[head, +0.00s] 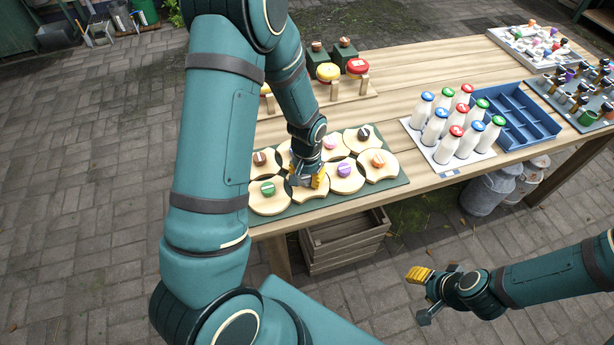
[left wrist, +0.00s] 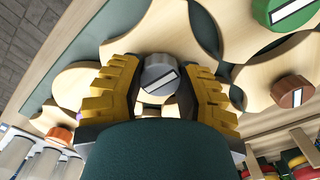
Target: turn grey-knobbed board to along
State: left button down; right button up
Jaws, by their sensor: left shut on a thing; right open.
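The grey-knobbed board (left wrist: 150,38) is pale wood with a round grey knob (left wrist: 160,75) bearing a black-and-white bar, set slanted in the left wrist view. My left gripper (head: 308,181) is shut on this knob, its yellow fingers on either side of it in the left wrist view (left wrist: 160,88). In the head view the gripper hides the knob and much of the board, which lies in the front row of the green mat (head: 400,181) between the green-knobbed and purple-knobbed boards. My right gripper (head: 421,297) is open and empty, out in front of the table.
Neighbouring boards have green (head: 267,188), purple (head: 344,170), orange (head: 377,160), pink, black and brown knobs, set close together. Milk bottles (head: 448,125) and a blue divided crate (head: 520,116) stand to the right. Yellow and red round-topped items (head: 328,72) stand behind. A wooden crate (head: 345,240) sits below.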

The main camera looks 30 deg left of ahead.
aim_at(307, 177)
pick_arm(q)
jog(key=shift+s, duration=0.1)
jog(key=c, duration=0.5)
grip_release()
notch_tip(307, 177, up, 12)
dwell(0.6)
